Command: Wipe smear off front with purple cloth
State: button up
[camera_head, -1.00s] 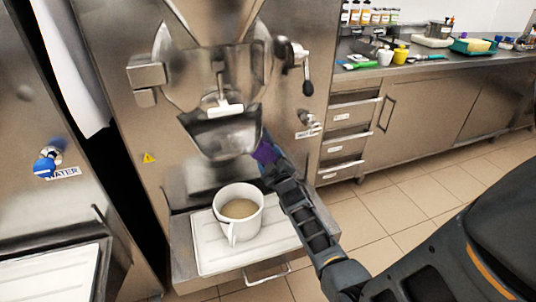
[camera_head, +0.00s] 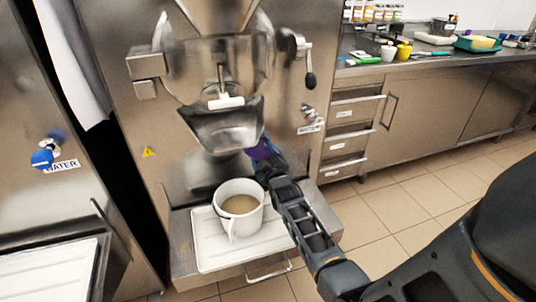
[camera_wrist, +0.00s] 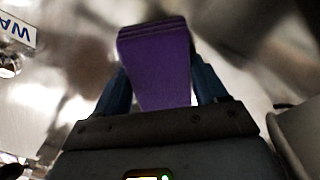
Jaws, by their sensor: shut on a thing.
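My gripper (camera_head: 262,162) is shut on the purple cloth (camera_head: 260,150), just right of and below the metal spout of the batch freezer (camera_head: 150,115). In the wrist view the folded purple cloth (camera_wrist: 158,62) stands between my two blue fingers, its far edge towards a shiny metal surface. I cannot tell whether the cloth touches the freezer front. No smear can be made out; the front near the cloth is partly hidden by my gripper and the spout.
A white pitcher (camera_head: 240,187) with tan liquid stands on a white tray (camera_head: 215,258) on the shelf below the spout, close to my gripper. A lever (camera_head: 310,78) and a knob (camera_head: 308,111) stick out at right. A counter with drawers stands further right.

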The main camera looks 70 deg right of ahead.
jog(key=shift+w+a+r+p, duration=0.2)
jog(key=shift+w+a, duration=0.05)
jog(key=shift+w, duration=0.2)
jog(key=shift+w+a+r+p, duration=0.2)
jog(key=shift+w, duration=0.25)
jog(key=shift+a, duration=0.1)
jog(key=shift+s+a+r+p, duration=0.1)
jog(key=shift+a+p, duration=0.05)
jog(key=shift+p, duration=0.45)
jog(key=p+v, duration=0.4)
jog(key=p, duration=0.1)
jog(key=shift+s, duration=0.5)
jog(key=shift+s+a+f+p, duration=0.35)
jog(key=shift+f+p, duration=0.05)
jog(key=shift+p, duration=0.05)
jog(key=shift+s+a, duration=0.1)
